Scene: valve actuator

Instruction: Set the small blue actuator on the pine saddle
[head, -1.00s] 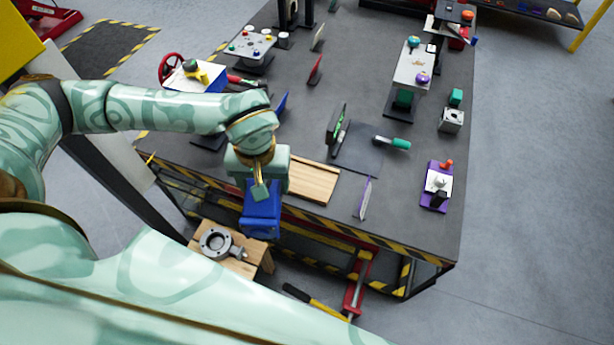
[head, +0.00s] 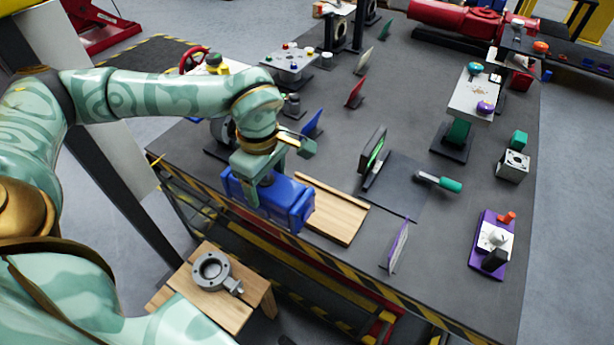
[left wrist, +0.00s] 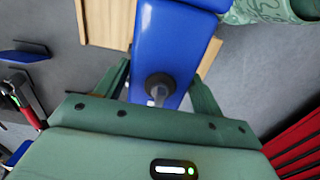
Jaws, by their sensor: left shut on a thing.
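The blue actuator (head: 290,203) is held by my left gripper (head: 262,182) at the front left edge of the bench. Its long body points left to right, and it appears above the bench edge. In the left wrist view the actuator (left wrist: 172,42), with a dark round boss, lies between the two green fingers (left wrist: 160,88). The pine saddle (head: 335,212), a pale wooden piece with a raised rail, is on the bench just right of the actuator, which hides its left part. Wood also shows behind the actuator in the left wrist view (left wrist: 108,20). My right gripper is out of sight.
A wooden stand (head: 215,305) with a grey valve body (head: 212,270) is below, left of the bench. A purple upright panel (head: 398,245) is right of the saddle. A blue panel (head: 313,122) and a dark display (head: 373,155) stand behind. Bare bench lies between saddle and purple panel.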

